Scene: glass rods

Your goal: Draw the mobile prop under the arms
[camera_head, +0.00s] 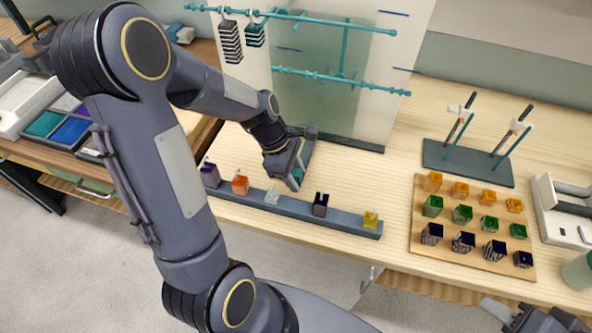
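Two teal rods, the upper arm (330,22) and the lower arm (350,80), run across a pale upright board at the back. I cannot tell for sure which thing is the mobile prop.
The dark rail (345,222) near the front edge carries purple, orange, clear, dark and yellow blocks. A wooden board (424,246) holds several coloured cubes. A dark rod stand (440,158) and a white tray (550,232) are at right. Bare table lies right of the upright board.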

